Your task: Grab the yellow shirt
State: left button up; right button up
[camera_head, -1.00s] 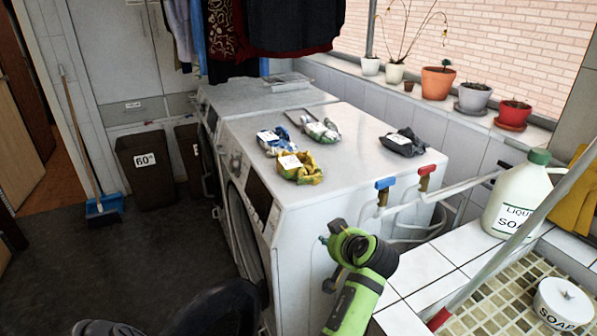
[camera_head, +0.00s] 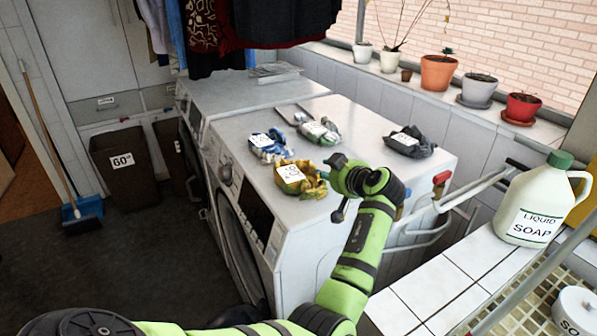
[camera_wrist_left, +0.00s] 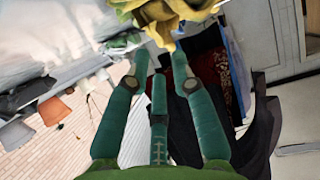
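The yellow shirt (camera_head: 313,188) lies crumpled on top of the front white machine (camera_head: 250,140), with a white label on it. In the left wrist view the yellow shirt (camera_wrist_left: 168,12) shows at the top edge, just beyond the fingertips. My left gripper (camera_head: 337,188) is at the right side of the shirt, low over the machine top. Its fingers (camera_wrist_left: 158,62) are spread and hold nothing. I cannot tell whether a fingertip touches the cloth. My right gripper is not in view.
A blue-white cloth (camera_head: 268,147), a green-grey cloth (camera_head: 322,132) and a dark cloth (camera_head: 410,146) lie on the same machine top. A soap bottle (camera_head: 535,200) stands on the tiled sink edge (camera_head: 430,285) at the right. Flowerpots line the sill behind.

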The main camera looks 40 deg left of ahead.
aim_at(318, 166)
pick_arm(q)
jog(key=p+x, duration=0.1)
jog(key=x, duration=0.2)
jog(key=shift+a, duration=0.4)
jog(key=shift+w+a+f, duration=0.15)
jog(key=shift+a+f, duration=0.05)
jog(key=shift+d, duration=0.1)
grip_shut()
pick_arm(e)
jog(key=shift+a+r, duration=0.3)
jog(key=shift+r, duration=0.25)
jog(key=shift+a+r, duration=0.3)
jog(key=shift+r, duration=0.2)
pick_arm(q)
jog(key=shift+r, duration=0.1)
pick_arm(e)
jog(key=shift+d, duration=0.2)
